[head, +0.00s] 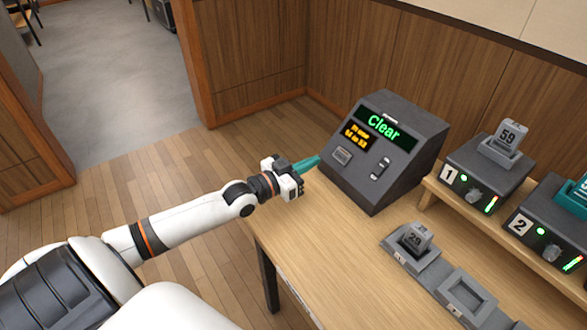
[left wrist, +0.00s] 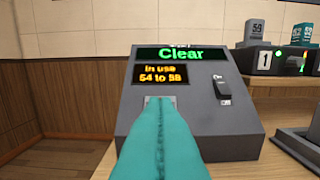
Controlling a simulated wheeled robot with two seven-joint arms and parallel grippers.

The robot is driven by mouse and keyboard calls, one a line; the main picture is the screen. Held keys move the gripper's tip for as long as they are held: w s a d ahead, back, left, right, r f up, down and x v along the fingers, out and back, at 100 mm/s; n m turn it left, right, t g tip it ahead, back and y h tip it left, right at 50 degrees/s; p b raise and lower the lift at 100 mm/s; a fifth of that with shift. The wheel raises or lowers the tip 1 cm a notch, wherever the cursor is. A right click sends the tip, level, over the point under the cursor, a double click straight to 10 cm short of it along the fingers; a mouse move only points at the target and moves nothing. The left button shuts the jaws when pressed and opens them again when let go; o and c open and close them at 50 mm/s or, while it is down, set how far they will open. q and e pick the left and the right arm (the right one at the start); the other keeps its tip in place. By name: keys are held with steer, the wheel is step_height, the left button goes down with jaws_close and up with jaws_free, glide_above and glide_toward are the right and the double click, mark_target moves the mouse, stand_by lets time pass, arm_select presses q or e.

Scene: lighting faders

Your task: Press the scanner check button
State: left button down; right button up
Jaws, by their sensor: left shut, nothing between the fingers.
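The dark grey scanner console (head: 385,150) stands at the table's far left corner. Its green screen reads "Clear" (head: 384,126) and its amber screen (head: 357,136) reads "In use" with numbers. A grey button (head: 342,155) sits below the amber screen, and a black switch (head: 381,168) is to its right. My left gripper (head: 314,161) is shut and empty, its teal fingers pointing at the console just left of the button. In the left wrist view the fingers (left wrist: 160,145) cover most of the button (left wrist: 160,101); I cannot tell whether they touch it. My right gripper is not in view.
Numbered units 1 (head: 473,190) and 2 (head: 550,235) stand on a raised wooden shelf at right, with blocks on top. A grey tray strip (head: 425,262) holding a block marked 29 (head: 415,238) lies on the table. The table's front left (head: 300,225) is clear.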

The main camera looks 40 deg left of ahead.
arm_select(q)
steer(key=v, duration=0.4)
steer(key=shift+s+a+r, duration=0.1)
steer(key=shift+s+r, duration=0.05)
steer(key=shift+s, duration=0.1)
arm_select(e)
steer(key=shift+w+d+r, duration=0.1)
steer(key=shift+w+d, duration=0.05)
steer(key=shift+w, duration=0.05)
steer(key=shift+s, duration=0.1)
arm_select(q)
steer(key=shift+s, duration=0.1)
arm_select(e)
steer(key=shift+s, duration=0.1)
